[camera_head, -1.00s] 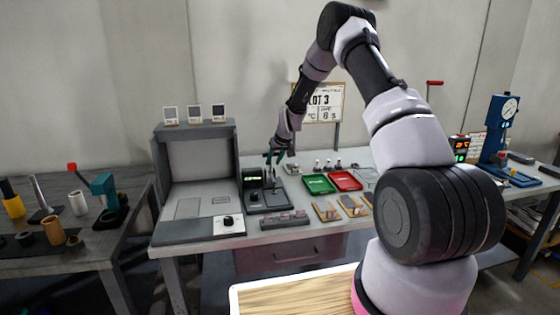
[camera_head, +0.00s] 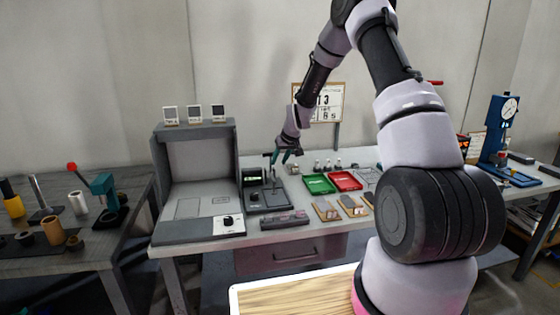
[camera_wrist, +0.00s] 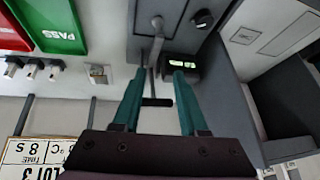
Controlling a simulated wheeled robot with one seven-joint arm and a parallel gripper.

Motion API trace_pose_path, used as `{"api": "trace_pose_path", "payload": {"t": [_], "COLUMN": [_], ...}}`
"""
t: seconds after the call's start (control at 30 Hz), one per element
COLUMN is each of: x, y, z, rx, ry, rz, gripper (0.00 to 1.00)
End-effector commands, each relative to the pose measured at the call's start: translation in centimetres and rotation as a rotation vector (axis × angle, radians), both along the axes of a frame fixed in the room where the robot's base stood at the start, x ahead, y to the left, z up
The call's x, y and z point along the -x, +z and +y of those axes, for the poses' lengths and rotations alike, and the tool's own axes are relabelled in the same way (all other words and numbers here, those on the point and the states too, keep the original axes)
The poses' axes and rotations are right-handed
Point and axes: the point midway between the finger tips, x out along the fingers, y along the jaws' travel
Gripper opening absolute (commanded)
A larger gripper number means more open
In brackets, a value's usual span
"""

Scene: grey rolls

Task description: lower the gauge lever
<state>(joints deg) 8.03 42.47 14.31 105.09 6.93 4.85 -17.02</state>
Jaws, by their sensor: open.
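The gauge (camera_head: 262,201) is a dark box with a small lit display (camera_head: 252,177), on the grey bench. Its lever (camera_head: 270,166) is a thin rod standing up from the base, with a short crossbar at the top. In the wrist view the lever (camera_wrist: 152,62) shows between my finger lines, its black crossbar (camera_wrist: 157,102) nearest the camera. My gripper (camera_head: 286,154) is just right of the lever top in the head view. In the wrist view my gripper (camera_wrist: 159,73) has its two teal fingers apart with nothing clamped. Whether a finger touches the lever I cannot tell.
Green (camera_head: 319,184) and red (camera_head: 346,181) trays lie right of the gauge. A grey booth (camera_head: 195,170) stands to its left. A grey block (camera_head: 285,220) lies in front. A sign board (camera_head: 330,98) stands behind.

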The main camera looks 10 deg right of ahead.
Motion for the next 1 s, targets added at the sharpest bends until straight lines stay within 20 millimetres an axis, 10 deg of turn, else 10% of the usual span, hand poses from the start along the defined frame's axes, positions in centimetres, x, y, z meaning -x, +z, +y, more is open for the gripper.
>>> {"api": "trace_pose_path", "payload": {"t": [0.63,1.0], "x": [0.5,3.7], "y": [0.5,6.3], "z": [-0.2,-1.4], "rx": [0.000,0.001], "ry": [-0.001,-0.002], "rz": [0.000,-0.002], "gripper": [0.42,0.42]}}
